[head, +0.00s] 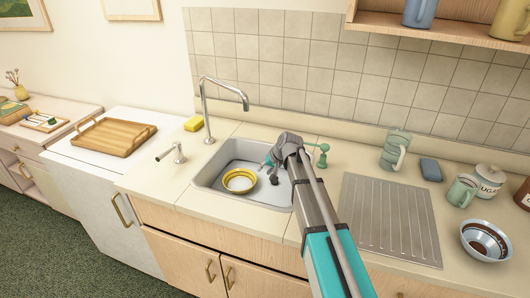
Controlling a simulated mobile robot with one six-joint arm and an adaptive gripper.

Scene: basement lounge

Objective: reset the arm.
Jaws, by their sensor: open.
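My arm reaches from the lower right up to the sink (207,178) in the head view. My gripper (268,169) is over the right part of the basin, small and partly hidden by my own wrist. It is open, and I see nothing held in it. A yellow bowl (239,181) sits in the basin to the left of my gripper, apart from it.
A tall faucet (204,108) stands behind the sink. A metal drainboard (390,220), a green mug (461,190) and a patterned bowl (486,241) are on the right. A shelf (430,30) hangs above.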

